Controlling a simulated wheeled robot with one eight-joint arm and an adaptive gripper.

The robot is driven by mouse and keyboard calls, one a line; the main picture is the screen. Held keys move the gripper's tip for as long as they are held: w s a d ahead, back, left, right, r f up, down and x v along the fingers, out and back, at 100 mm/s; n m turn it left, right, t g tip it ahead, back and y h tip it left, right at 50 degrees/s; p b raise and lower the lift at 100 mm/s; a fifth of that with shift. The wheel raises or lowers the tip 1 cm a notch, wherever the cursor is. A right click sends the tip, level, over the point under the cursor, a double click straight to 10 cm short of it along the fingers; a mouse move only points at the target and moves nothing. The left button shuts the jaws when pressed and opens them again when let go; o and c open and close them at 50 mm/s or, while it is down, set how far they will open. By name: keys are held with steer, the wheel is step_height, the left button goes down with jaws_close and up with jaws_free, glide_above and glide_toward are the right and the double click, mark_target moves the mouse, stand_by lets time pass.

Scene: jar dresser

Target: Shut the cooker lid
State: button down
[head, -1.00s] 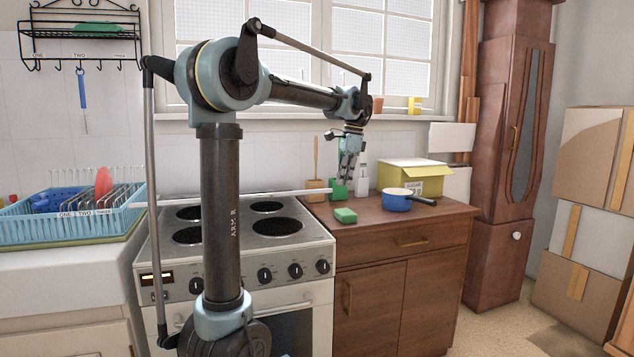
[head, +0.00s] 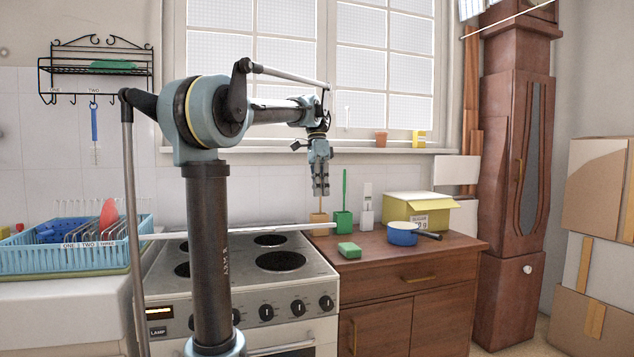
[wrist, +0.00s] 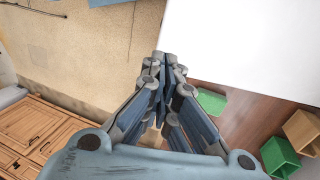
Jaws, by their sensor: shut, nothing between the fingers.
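The cooker (head: 255,300) stands left of the counter, its burners bare in the head view. Its white lid (head: 235,233) shows there almost edge-on, as a thin pale bar above the burners. It appears raised and tilted, but the exact angle is hard to read. In the wrist view the lid (wrist: 250,45) is a broad white panel at the upper right. My gripper (head: 321,193) is shut and empty, pointing down near the lid's right end, above the back of the counter. It also fills the middle of the wrist view (wrist: 165,60).
The counter right of the cooker holds a green sponge (head: 349,250), a green box (head: 342,221), a wooden box (head: 319,229), a blue pan (head: 402,234) and a yellow carton (head: 405,208). A dish rack (head: 60,258) stands left. Window and wall are behind.

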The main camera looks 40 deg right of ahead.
steer(key=x, duration=0.8)
steer(key=shift+s+f, duration=0.1)
